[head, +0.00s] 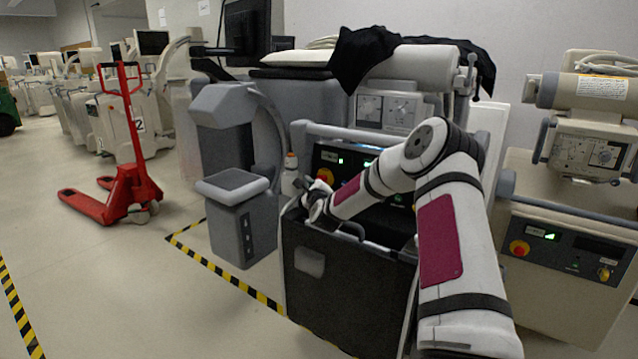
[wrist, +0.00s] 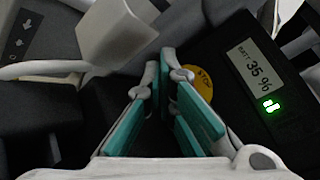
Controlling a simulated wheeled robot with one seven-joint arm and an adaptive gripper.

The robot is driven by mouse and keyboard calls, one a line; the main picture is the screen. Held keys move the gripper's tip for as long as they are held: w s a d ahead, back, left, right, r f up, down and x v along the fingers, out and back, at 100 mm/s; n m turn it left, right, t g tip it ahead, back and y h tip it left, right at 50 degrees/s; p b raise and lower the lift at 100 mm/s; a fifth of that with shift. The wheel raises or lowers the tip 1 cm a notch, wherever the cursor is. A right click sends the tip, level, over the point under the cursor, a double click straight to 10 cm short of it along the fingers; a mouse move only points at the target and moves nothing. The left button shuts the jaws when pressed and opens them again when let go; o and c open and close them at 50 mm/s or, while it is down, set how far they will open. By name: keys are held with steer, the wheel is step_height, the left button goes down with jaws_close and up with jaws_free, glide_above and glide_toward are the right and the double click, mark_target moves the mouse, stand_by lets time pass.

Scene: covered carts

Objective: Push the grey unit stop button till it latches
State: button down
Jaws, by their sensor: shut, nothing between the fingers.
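The stop button (head: 325,176) shows in the head view as a small red spot with yellow at its edge. It is on the dark front panel of the middle, grey-framed unit (head: 304,135). In the wrist view only part of its yellow STOP plate (wrist: 203,78) shows, behind my right finger; the red cap is hidden there. My gripper (head: 308,187) is shut and empty, just in front of and left of the button in the head view. In the wrist view my gripper (wrist: 165,72) has its fingertips left of the plate. I cannot tell whether they touch the button.
A battery display (wrist: 256,66) reading 35 % with a green light is right of the plate. A black open-topped bin (head: 340,290) stands below my gripper. A beige unit (head: 560,270) at right has its own red button (head: 519,248). A grey machine (head: 240,215) stands at left.

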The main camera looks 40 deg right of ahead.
steer(key=shift+d, duration=0.1)
stand_by(0.6)
steer(key=shift+w+d+b, duration=0.15)
steer(key=shift+d+b, duration=0.15)
steer(key=shift+b, duration=0.05)
steer(key=shift+w+d+b, duration=0.15)
steer(key=shift+d+b, duration=0.15)
steer(key=shift+d, duration=0.2)
stand_by(0.7)
steer(key=shift+s+a, duration=0.35)
steer(key=shift+a, duration=0.5)
steer(key=shift+s+a, duration=0.3)
steer(key=shift+a, duration=0.5)
steer(key=shift+s+a, duration=0.25)
steer(key=shift+a, duration=0.5)
steer(key=shift+s+a, duration=0.3)
steer(key=shift+a, duration=0.5)
